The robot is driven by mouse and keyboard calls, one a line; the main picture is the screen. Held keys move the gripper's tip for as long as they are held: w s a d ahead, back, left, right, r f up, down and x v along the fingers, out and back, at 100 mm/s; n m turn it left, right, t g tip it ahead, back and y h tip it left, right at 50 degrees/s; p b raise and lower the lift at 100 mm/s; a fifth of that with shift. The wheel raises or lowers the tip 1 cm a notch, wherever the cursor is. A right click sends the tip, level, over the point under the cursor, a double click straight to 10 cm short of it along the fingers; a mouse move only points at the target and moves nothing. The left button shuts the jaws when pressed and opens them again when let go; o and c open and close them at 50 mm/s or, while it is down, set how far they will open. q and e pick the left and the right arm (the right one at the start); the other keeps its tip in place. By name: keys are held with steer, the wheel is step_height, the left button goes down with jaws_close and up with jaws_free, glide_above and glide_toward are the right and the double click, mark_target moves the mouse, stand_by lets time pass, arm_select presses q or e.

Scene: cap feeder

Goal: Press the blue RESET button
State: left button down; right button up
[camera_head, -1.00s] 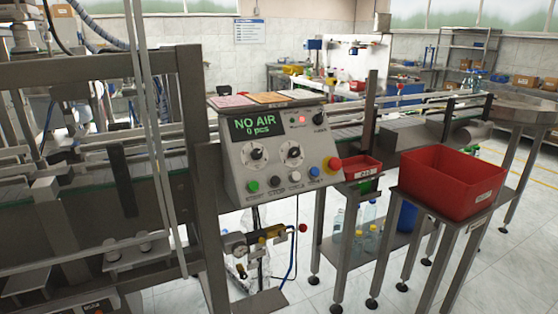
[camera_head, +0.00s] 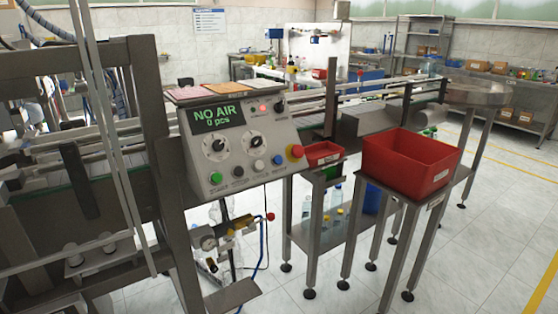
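The blue RESET button (camera_head: 277,160) is the rightmost in the lower row of buttons on the grey control panel (camera_head: 200,165). Left of it in the row are a white button (camera_head: 258,165), a black button (camera_head: 238,171) and a green button (camera_head: 216,178). A red mushroom button on a yellow base (camera_head: 295,152) sits just right of the blue button. The panel display (camera_head: 217,115) reads "NO AIR" and "0 pcs". A red lamp (camera_head: 263,107) is lit beside it. Neither of my grippers shows in this view.
A big red bin (camera_head: 408,168) stands on a steel stand at right of the panel. A small red tray (camera_head: 322,155) is beside the panel. Below are an air unit with a gauge (camera_head: 208,243) and hoses. A metal frame (camera_head: 145,130) stands at left. Tiled floor at right is open.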

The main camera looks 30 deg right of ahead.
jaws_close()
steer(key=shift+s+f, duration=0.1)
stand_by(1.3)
